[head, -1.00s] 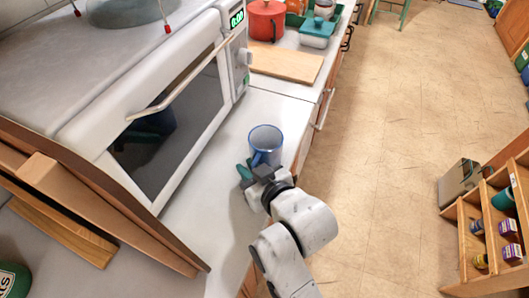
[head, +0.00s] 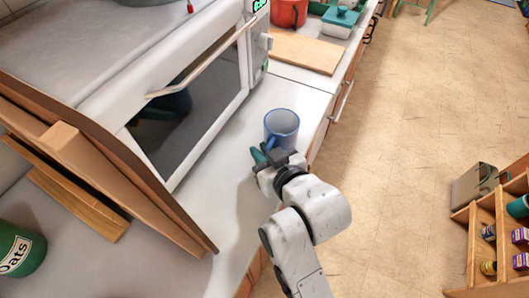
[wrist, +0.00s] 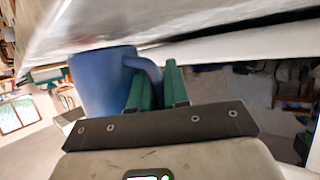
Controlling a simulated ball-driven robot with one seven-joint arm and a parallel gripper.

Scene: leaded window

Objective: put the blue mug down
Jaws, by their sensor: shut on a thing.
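The blue mug (head: 281,128) is upright over the white counter (head: 232,190), near the counter's right edge and in front of the microwave. My gripper (head: 265,153) is at the mug's near side, with green fingers. In the wrist view the mug (wrist: 98,82) fills the left part. Its handle (wrist: 150,74) reaches in between the green fingers of my gripper (wrist: 157,88), which is shut on it. The mug's base is hidden in the head view, and I cannot tell whether it touches the counter.
The white microwave (head: 190,100) stands left of the mug. A wooden board (head: 305,52) lies farther back, by a red pot (head: 290,12) and a teal-lidded dish (head: 338,20). Leaning wooden boards (head: 100,185) and a green oats jar (head: 20,250) are at left. Bare counter lies between.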

